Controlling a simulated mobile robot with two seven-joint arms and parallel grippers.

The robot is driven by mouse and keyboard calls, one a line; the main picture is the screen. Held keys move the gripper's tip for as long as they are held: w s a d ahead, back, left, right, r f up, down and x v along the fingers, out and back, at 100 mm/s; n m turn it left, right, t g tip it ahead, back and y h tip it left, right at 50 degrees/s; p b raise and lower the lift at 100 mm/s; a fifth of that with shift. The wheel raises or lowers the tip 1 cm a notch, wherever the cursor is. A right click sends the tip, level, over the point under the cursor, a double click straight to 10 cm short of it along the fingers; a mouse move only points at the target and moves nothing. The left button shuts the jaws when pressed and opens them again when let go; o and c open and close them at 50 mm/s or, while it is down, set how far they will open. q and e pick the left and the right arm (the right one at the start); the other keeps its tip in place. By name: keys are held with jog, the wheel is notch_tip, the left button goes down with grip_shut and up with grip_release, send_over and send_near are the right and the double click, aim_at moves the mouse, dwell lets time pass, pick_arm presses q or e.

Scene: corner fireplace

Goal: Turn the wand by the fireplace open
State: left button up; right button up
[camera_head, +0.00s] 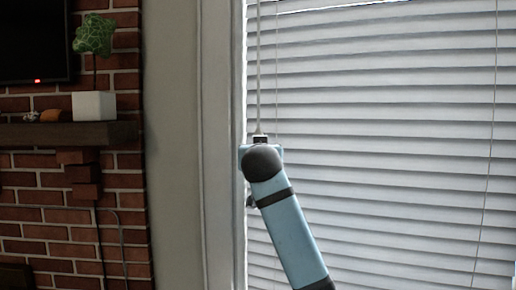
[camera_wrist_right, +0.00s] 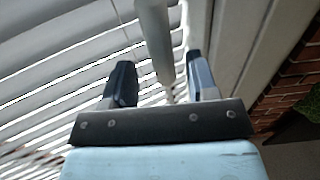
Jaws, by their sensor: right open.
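The wand (camera_head: 259,70) is a thin pale rod hanging vertically in front of the window blinds (camera_head: 380,130), near their left edge. My right gripper (camera_wrist_right: 159,66) is open, with one dark finger on each side of the wand, which also shows in the right wrist view (camera_wrist_right: 153,35). I see a gap between the wand and each finger, so no grip shows. In the head view my right arm hides most of the gripper and the wand's lower part. The blind slats lie tilted, with thin bright gaps showing in the wrist view. My left gripper is not in view.
A white window frame (camera_head: 216,150) stands close to the left of my right gripper. Further left is the brick fireplace (camera_head: 50,225) with a dark mantel (camera_head: 60,135), a potted plant (camera_head: 94,105) and a dark screen (camera_head: 30,40) above. Thin cords hang over the blinds at right.

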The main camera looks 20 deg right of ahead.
jog(key=x, duration=0.4)
jog(key=shift+w+r+p, duration=0.1)
jog(key=shift+w+p, duration=0.15)
jog(key=shift+p, duration=0.15)
jog(key=shift+w+d, duration=0.25)
jog(key=shift+w, duration=0.45)
jog(key=c, duration=0.9)
